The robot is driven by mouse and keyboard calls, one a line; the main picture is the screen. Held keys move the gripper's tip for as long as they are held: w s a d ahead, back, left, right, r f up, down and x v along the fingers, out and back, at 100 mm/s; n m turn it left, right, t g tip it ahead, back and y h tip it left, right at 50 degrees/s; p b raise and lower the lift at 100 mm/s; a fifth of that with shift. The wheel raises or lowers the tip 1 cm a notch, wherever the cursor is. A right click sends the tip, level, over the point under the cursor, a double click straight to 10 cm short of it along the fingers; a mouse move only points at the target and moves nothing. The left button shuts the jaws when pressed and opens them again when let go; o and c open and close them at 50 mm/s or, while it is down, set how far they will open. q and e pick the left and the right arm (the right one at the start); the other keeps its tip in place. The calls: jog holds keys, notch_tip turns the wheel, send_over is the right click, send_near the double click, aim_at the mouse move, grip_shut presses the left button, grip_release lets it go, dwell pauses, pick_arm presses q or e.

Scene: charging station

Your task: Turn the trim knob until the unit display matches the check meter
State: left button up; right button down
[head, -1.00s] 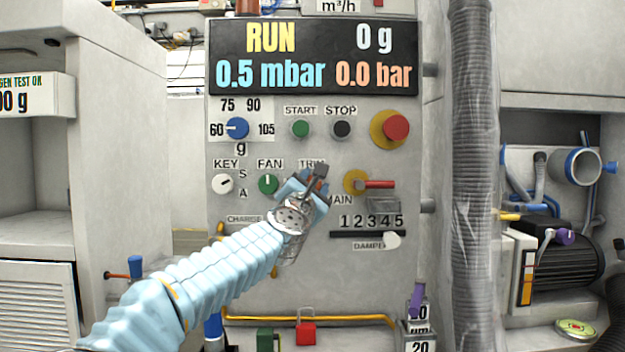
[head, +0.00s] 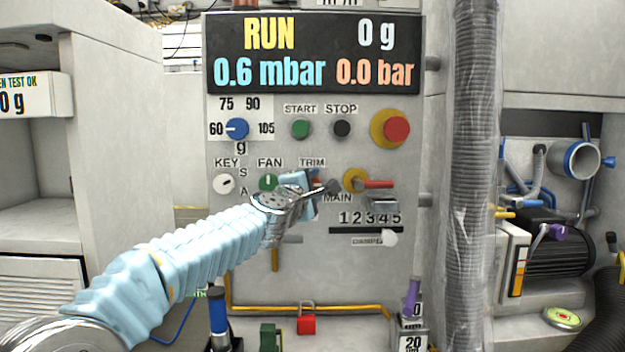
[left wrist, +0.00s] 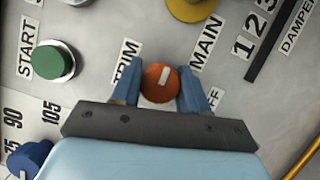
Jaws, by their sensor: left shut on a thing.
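The trim knob (left wrist: 160,82) is orange with a white pointer mark, seen in the left wrist view between my two blue fingertips. My left gripper (head: 308,183) is shut on it at the panel; in the head view the gripper hides most of the knob. The unit display (head: 312,53) is a black panel reading RUN, 0 g, 0.6 mbar and 0.0 bar. I cannot make out a check meter for certain; a label at the top edge is cut off. A readout at the left edge (head: 24,97) shows TEST OK and 0 g, partly cut off. My right gripper is not in view.
Near the knob are the green fan knob (head: 268,182), the red-handled main switch (head: 377,184) and the numbered damper slider (head: 389,238). The emergency stop (head: 396,130) is above right. A ribbed hose (head: 474,150) runs down right of the panel.

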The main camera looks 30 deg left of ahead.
pick_arm(q)
jog(key=shift+d, duration=0.1)
dwell(0.3)
jog(key=o, duration=1)
jog(key=s, duration=0.4)
jog(key=s+d, duration=0.1)
jog(key=s, duration=0.4)
jog(key=s+d+f, duration=0.1)
jog(key=s, duration=0.3)
jog(key=shift+s+d, duration=0.1)
jog(key=shift+s, duration=0.2)
